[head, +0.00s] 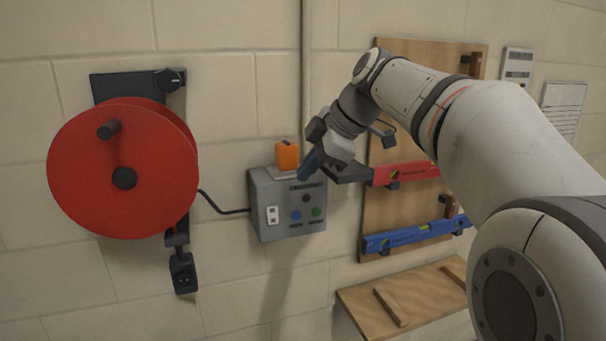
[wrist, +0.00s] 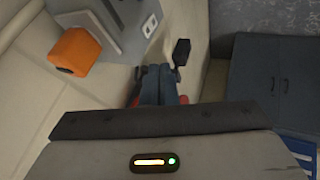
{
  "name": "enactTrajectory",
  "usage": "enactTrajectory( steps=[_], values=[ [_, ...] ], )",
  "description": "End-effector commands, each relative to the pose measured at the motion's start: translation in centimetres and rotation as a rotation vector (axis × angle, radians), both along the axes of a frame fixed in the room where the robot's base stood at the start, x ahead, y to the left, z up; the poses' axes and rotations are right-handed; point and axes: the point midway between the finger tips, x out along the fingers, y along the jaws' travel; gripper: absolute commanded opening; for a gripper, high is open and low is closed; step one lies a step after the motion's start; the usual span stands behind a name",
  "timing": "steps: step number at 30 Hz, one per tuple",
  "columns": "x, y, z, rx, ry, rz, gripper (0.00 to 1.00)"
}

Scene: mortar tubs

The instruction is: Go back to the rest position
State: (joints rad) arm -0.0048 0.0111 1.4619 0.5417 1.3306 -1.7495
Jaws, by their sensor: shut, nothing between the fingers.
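My gripper (head: 307,164) is shut and empty in the head view. It hangs in the air in front of the grey control box (head: 263,213) on the wall, overlapping its upper right part in the picture. The shut fingers (wrist: 158,84) show at the middle of the wrist view. My white arm reaches in from the right of the head view. I cannot tell the exact gap between the fingers and the box.
An orange block (head: 287,154) sits on top of the box; it also shows in the wrist view (wrist: 75,51). A red reel (head: 85,165) is on the wall at left. A wooden board (head: 400,215) holds a red level (head: 410,172) and a blue level (head: 410,236). A wooden shelf (head: 420,298) is below.

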Motion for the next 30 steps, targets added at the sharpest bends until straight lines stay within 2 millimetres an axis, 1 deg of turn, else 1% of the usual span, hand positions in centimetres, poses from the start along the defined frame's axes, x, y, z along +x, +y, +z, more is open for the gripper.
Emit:
enactTrajectory(
  steps=[7,11,14,20,21,27,30],
  values=[
    [-0.1,0.0,-0.1,-0.001,0.006,-0.009,0.00],
    [-1.3,-0.7,-1.0,0.001,0.071,-0.117,0.00],
    [-3.4,-1.9,-2.8,0.002,0.173,-0.299,0.00],
    [-9.4,-5.1,-8.0,0.004,0.372,-0.767,0.00],
    [-10.7,-5.7,-9.1,0.005,0.403,-0.861,0.00],
    [-17.3,-8.6,-14.4,0.027,0.501,-1.294,0.00],
    [-20.0,-9.6,-16.5,0.042,0.522,-1.453,0.00]
  ],
)
